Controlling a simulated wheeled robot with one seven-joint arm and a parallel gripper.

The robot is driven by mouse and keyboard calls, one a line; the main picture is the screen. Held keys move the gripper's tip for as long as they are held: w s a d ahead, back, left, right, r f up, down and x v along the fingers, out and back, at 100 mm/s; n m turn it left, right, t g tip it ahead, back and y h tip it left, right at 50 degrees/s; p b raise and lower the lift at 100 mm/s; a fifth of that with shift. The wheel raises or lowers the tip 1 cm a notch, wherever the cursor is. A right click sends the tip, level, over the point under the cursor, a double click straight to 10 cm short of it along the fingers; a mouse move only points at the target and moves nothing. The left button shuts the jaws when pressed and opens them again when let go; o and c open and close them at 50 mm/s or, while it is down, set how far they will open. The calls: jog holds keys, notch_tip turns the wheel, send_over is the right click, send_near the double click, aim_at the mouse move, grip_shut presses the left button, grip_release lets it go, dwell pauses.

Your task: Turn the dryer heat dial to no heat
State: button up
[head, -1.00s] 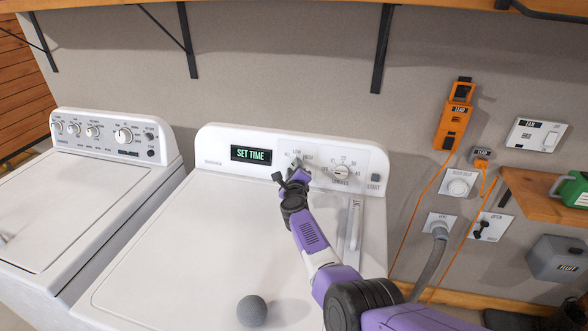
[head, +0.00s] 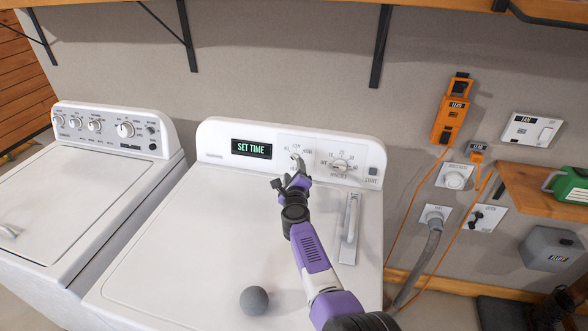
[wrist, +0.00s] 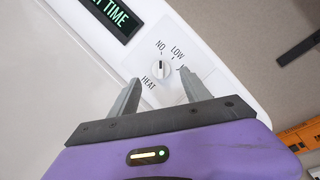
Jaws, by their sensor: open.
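The dryer (head: 215,225) has a heat dial (head: 297,160) on its back panel, right of the "SET TIME" display (head: 251,149). In the wrist view the white heat dial (wrist: 160,69) lies among the labels NO, LOW and HEAT. A further label is partly hidden by a finger. The dial's dark pointer mark points up in the picture, toward NO. My gripper (head: 292,180) is just below and in front of the dial. In the wrist view my gripper (wrist: 158,80) is open and empty, its fingers apart to either side of the dial, with no contact visible.
A minutes dial (head: 340,166) and a start button (head: 373,171) are right of the heat dial. A grey ball (head: 254,301) rests on the dryer top. A washer (head: 75,190) stands at left. Cords and wall boxes hang at right.

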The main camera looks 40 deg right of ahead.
jog(key=shift+v, duration=1)
jog(key=shift+f, duration=0.1)
